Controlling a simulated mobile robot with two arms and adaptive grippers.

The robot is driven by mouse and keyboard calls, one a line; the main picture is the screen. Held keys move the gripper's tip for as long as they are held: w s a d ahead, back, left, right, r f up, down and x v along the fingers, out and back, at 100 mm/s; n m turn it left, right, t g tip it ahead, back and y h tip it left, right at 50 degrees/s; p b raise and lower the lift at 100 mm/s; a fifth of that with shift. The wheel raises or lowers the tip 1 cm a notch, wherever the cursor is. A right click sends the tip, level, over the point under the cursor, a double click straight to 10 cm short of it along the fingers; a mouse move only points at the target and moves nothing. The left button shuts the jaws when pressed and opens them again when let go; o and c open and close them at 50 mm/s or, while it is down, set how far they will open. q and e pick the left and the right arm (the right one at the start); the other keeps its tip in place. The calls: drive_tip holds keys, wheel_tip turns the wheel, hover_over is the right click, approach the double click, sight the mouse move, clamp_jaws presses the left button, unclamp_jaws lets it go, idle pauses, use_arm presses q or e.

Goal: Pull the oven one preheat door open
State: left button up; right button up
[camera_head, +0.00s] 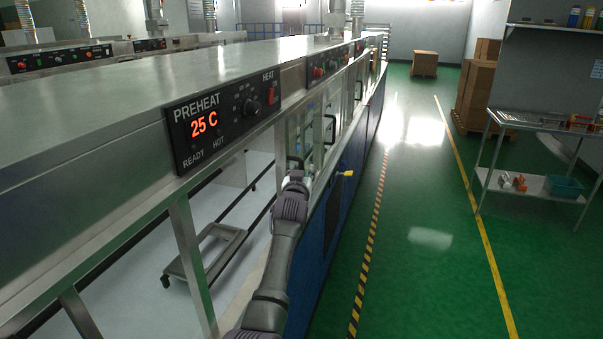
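The oven one preheat panel (222,118) is black, reads 25 C in red, and sits on the steel oven's upper edge. Below it is a steel-framed bay; whether clear glass fills it or the door stands open, I cannot tell. My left arm rises from the bottom centre along the oven front. My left gripper (297,178) is at its far end, small and mostly hidden behind the wrist. A black door handle (294,161) shows just beyond it; contact is unclear. My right gripper is not in view.
Inside the bay are dark rails and a grey carrier frame (208,252). A yellow-ended part (346,173) sticks out right of my wrist. The green aisle is clear beside the striped line. A shelf rack (535,184) and cardboard boxes (476,92) stand at the right.

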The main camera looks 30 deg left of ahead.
use_arm(q)
drive_tip(key=v, duration=1.2)
idle(0.5)
